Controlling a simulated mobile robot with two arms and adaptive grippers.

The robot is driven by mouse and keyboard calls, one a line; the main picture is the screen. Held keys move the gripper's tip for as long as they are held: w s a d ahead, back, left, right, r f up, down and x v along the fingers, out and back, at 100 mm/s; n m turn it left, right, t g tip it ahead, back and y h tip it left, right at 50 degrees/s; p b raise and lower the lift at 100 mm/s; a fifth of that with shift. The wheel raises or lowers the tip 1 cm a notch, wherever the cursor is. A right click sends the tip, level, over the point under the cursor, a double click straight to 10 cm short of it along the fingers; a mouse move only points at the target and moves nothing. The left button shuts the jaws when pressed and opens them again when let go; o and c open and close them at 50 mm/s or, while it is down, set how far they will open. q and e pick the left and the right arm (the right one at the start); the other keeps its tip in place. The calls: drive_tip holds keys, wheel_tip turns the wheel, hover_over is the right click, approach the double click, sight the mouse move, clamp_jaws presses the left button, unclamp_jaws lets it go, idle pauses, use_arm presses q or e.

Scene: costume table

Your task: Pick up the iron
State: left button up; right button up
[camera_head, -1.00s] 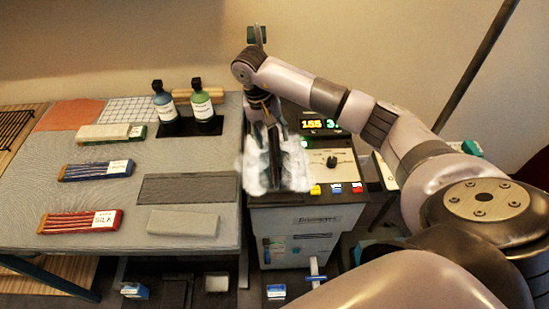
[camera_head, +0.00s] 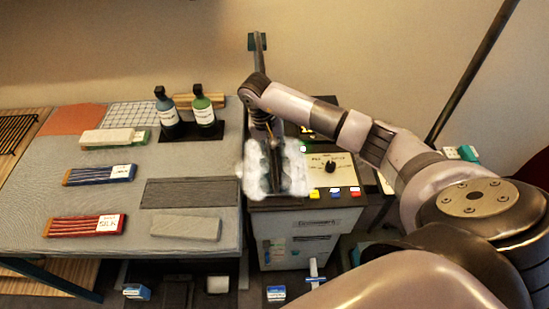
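My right arm comes in from the right, and its gripper (camera_head: 270,150) points down over the machine's left part, at the table's right edge. A dark, greenish shape (camera_head: 287,172) stands below it amid white, cloud-like patches. I cannot tell whether this is the iron or the gripper's fingers; the iron is not clearly distinguishable. The finger gap is too small and cluttered to read. The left gripper is not in view.
The machine (camera_head: 300,222) has a dial (camera_head: 331,166) and coloured buttons. On the grey table (camera_head: 120,200) stand two bottles (camera_head: 166,108) (camera_head: 203,108), with red (camera_head: 82,226) and blue (camera_head: 98,175) bundles, a dark mat (camera_head: 190,191) and a pale block (camera_head: 186,228).

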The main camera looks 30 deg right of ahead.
clamp_jaws()
drive_tip(key=shift+w+r, duration=0.15)
idle(0.6)
